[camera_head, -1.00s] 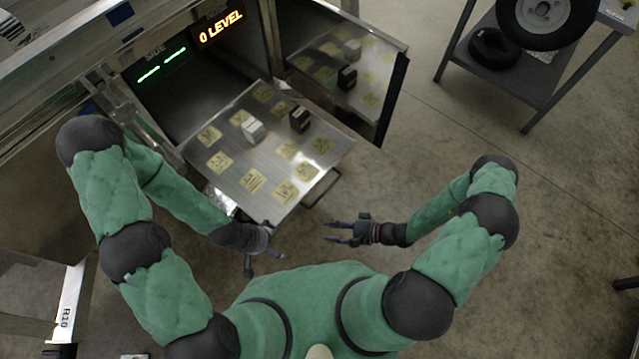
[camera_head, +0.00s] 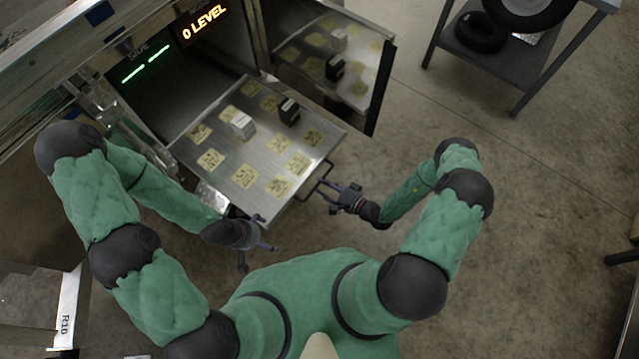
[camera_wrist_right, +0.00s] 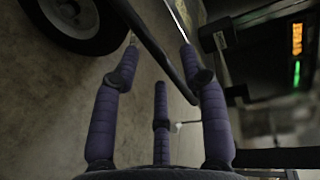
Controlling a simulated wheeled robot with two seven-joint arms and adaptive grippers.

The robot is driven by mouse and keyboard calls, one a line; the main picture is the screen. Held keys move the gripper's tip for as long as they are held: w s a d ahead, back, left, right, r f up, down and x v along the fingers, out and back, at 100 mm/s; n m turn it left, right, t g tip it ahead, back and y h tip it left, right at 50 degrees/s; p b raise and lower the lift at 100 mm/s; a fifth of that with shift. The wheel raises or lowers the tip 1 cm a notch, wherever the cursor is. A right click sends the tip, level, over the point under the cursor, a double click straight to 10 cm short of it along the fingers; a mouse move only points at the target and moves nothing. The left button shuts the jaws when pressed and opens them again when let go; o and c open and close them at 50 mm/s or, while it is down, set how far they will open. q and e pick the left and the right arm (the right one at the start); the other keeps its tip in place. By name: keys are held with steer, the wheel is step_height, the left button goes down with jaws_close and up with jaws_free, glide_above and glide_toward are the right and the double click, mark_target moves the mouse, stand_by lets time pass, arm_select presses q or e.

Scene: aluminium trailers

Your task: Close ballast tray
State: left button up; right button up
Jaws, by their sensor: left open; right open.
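The ballast tray (camera_head: 222,178) is a metal drawer pulled out of the trailer's compartment, with yellow square labels on it. A white block (camera_head: 242,125) and a black block (camera_head: 289,111) stand on it. The tray's dark bar handle (camera_head: 318,186) sticks out at its front right edge. My right gripper (camera_head: 331,194) is open at the handle. In the right wrist view a dark bar (camera_wrist_right: 160,50) runs between the spread fingers of this gripper (camera_wrist_right: 160,75); I cannot tell whether they touch it. My left gripper (camera_head: 262,232) is open and empty beside the tray's front corner.
An open shiny door panel (camera_head: 372,100) stands at the tray's right and mirrors the blocks. Lit displays (camera_head: 202,24) read "0 LEVEL" above the compartment. A grey cart (camera_head: 470,60) with tyres stands at the back right.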

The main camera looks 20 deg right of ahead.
steer(key=shift+x, duration=1.35)
jaws_close()
steer(key=shift+w+a, duration=0.1)
